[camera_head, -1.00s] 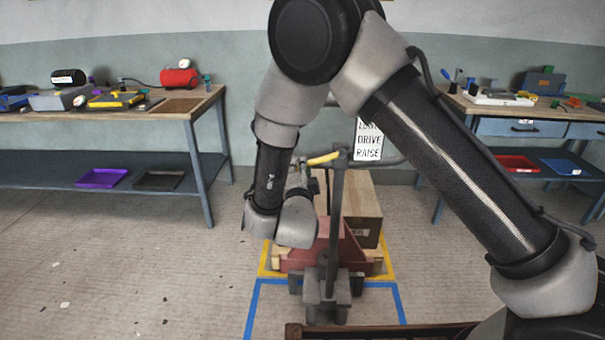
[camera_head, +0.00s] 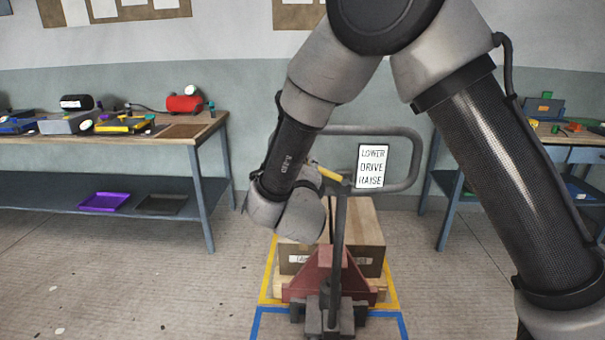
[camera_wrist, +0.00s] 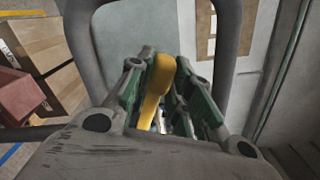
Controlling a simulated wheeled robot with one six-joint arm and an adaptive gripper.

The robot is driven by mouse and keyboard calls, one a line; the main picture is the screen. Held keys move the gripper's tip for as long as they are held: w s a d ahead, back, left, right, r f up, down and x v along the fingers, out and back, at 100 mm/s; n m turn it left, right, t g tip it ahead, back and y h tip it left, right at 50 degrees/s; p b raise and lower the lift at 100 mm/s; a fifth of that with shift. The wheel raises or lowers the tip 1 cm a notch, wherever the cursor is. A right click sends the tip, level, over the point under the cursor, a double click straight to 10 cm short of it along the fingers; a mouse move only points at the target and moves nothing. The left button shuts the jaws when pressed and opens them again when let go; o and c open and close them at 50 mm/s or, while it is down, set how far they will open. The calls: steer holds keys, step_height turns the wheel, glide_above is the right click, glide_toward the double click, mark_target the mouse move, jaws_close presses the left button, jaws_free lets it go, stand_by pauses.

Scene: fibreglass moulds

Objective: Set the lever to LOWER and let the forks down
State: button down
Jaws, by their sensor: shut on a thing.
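The yellow lever (camera_head: 328,174) sits on top of the pallet jack's upright grey handle (camera_head: 340,235). Its free end is tilted up to the left. A white sign (camera_head: 372,166) on the handle loop reads LOWER, DRIVE, RAISE from top to bottom. In the wrist view, my gripper (camera_wrist: 158,70) is shut on the lever (camera_wrist: 157,88), which runs between the green-edged fingers. In the head view my wrist hides most of the gripper. The red jack body (camera_head: 318,278) stands at a pallet bearing a cardboard box (camera_head: 350,259). Fork height cannot be told.
Yellow and blue floor tape (camera_head: 268,312) borders the pallet and jack. A workbench (camera_head: 120,139) with tools stands left, another (camera_head: 540,137) right.

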steer(key=shift+d+r+m, duration=0.2)
steer(key=shift+r+m, duration=0.1)
stand_by(0.4)
steer(key=c, duration=1.3)
jaws_free()
steer(key=s, duration=1.2)
